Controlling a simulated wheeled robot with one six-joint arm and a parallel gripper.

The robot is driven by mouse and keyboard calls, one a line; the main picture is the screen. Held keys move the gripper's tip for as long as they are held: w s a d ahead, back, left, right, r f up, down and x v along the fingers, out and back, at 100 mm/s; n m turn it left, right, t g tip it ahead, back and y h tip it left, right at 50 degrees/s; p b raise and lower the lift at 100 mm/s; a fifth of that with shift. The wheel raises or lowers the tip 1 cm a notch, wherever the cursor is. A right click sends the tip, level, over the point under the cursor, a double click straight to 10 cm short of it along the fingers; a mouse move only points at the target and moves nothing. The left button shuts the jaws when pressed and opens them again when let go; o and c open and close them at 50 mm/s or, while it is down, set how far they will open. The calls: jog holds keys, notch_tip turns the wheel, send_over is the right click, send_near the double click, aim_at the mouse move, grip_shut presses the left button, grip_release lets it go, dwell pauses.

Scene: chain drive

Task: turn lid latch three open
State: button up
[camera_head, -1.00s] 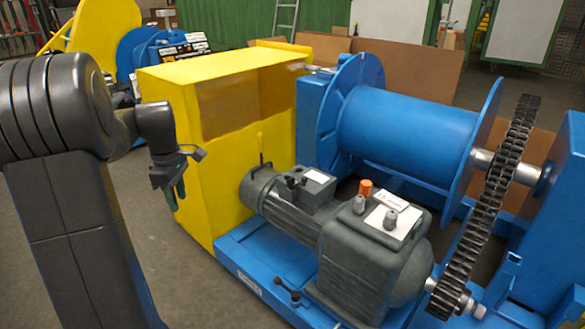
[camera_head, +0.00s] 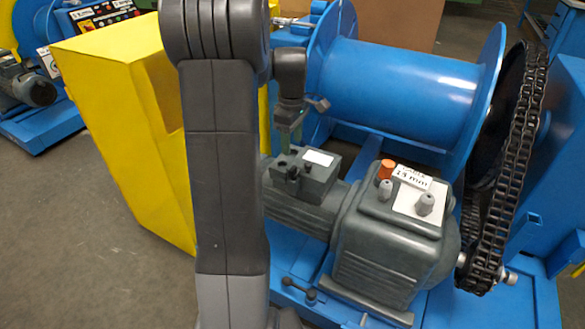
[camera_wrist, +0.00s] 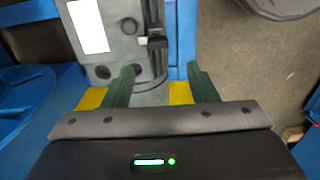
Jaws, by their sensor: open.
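The grey motor (camera_head: 310,215) carries a terminal box (camera_head: 322,178) with a white label and small dark latch-like parts (camera_head: 291,172) on its lid. In the wrist view the box lid (camera_wrist: 113,45) shows a round knob (camera_wrist: 129,26) and a dark lever (camera_wrist: 156,42) with a pale tip. I cannot tell which of these is latch three. My gripper (camera_head: 290,138) is above the box, pointing down. Its green fingers (camera_wrist: 162,82) are open and empty, with the lever ahead and between them in the wrist view. Whether a finger touches the box is unclear.
A grey gearbox (camera_head: 390,240) with an orange cap (camera_head: 387,168) stands right of the motor. A blue drum (camera_head: 400,95) is behind, with a chain (camera_head: 515,160) at right. A yellow cabinet (camera_head: 125,130) stands left, partly hidden by my arm.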

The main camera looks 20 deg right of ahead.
aim_at(293, 168)
notch_tip(293, 168, down, 9)
jog(key=b, duration=0.2)
jog(key=shift+w+d+f+b, duration=0.1)
jog(key=shift+d+f+b, duration=0.1)
jog(key=shift+b, duration=0.15)
jog(key=c, duration=1)
